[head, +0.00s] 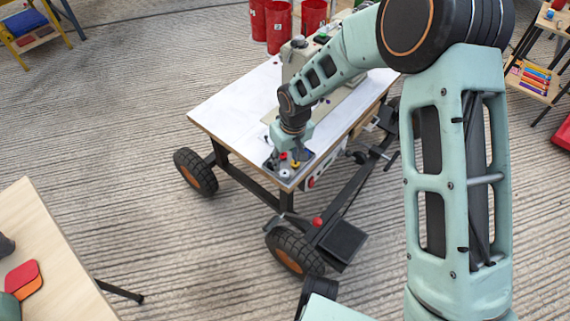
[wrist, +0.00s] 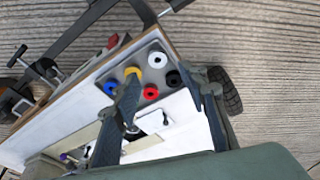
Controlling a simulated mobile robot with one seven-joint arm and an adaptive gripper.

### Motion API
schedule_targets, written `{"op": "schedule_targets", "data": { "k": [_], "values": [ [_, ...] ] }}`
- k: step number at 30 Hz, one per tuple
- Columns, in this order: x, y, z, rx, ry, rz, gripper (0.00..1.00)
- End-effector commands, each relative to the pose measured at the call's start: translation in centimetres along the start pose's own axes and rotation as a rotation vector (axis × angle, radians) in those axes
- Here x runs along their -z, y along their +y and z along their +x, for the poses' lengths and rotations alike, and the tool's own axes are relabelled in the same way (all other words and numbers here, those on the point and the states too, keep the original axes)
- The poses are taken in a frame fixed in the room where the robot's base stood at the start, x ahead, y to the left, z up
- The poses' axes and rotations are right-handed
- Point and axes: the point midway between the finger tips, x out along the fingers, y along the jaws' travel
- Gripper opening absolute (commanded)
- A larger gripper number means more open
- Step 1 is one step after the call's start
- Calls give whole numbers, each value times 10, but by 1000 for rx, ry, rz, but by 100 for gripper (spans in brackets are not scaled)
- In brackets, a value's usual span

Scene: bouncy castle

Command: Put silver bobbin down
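A dark grey tray (wrist: 140,82) lies on the white top of the sewing table near its corner. A pale, whitish-silver bobbin (wrist: 157,60) stands on the tray, close to the table edge; it also shows in the head view (head: 282,169). Beside it are a yellow (wrist: 132,72), a black (wrist: 173,78), a red (wrist: 150,92) and a blue bobbin (wrist: 110,87). My gripper (wrist: 171,84) is over the tray with its two fingers wide apart. I see nothing held between them. The pale bobbin is apart from both fingers in the picture.
The wheeled sewing table (head: 232,105) carries a sewing machine (head: 298,58) behind my gripper. Red buckets (head: 278,27) stand beyond it. A wooden table (head: 40,250) is at the lower left and a shelf (head: 530,78) at the right. Open floor lies to the left.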

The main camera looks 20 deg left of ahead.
Motion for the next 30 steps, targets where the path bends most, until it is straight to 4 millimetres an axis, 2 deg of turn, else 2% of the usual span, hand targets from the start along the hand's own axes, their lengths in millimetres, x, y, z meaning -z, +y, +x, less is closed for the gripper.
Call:
{"op": "schedule_targets", "data": {
  "k": [1,3,9,26,30],
  "values": [
    [1,0,-15,0,2,0,39],
    [1,0,-26,0,2,0,39],
    [0,0,-44,0,0,0,39],
    [0,0,-46,0,1,0,39],
    [-1,7,-48,-11,8,8,39]
  ]
}}
